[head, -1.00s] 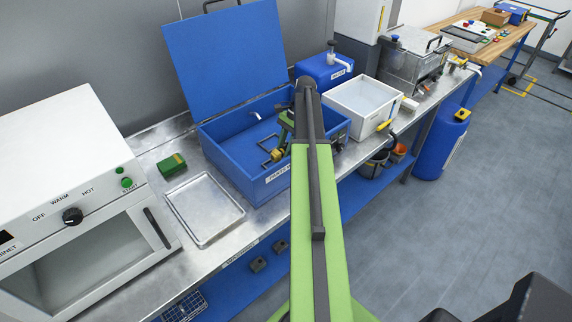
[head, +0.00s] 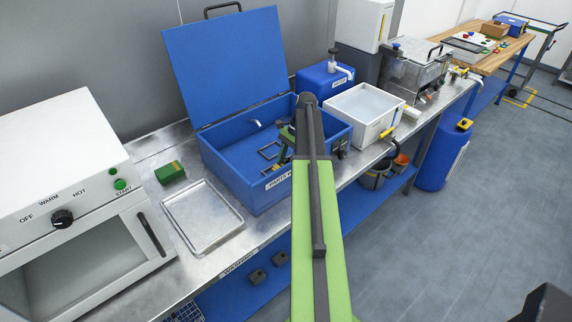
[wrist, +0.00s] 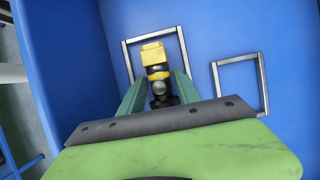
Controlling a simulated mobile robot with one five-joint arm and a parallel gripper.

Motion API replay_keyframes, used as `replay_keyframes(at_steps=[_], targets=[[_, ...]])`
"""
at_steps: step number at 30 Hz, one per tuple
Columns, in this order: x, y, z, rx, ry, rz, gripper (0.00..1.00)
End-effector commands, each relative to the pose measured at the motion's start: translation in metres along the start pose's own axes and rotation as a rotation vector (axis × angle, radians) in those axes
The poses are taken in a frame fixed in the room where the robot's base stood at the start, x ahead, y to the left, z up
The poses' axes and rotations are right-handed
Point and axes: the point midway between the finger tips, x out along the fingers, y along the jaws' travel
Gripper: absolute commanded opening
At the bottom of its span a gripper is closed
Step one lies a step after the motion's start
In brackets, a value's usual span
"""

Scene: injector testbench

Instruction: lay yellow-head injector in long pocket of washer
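The washer (head: 236,182) is an open blue box with its lid raised at the back. My gripper (head: 283,154) is down inside it, partly behind my arm in the head view. In the wrist view my gripper (wrist: 160,84) is shut on the yellow-head injector (wrist: 155,55), whose yellow head points away from me. The long pocket (wrist: 127,62), a grey rectangular frame on the blue floor, lies behind the injector, which overlaps its outline. I cannot tell whether the injector touches the floor. A shorter frame (wrist: 264,85) lies to the right.
A white cabinet (head: 75,200) fills the left. The washer's walls surround my gripper.

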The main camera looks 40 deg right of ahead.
Motion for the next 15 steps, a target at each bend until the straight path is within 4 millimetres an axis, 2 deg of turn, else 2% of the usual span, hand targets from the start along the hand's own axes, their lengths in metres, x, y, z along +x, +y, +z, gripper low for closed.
replay_keyframes(at_steps=[5,8,11,15], targets=[[-0.002,0.0,0.001,0.0,0.0,0.0,0.4],[-0.01,0.0,0.002,0.001,0.0,0.0,0.4],[-0.025,0.0,0.003,0.001,0.0,-0.001,0.4],[-0.055,0.0,0.004,0.002,0.0,-0.001,0.4]])
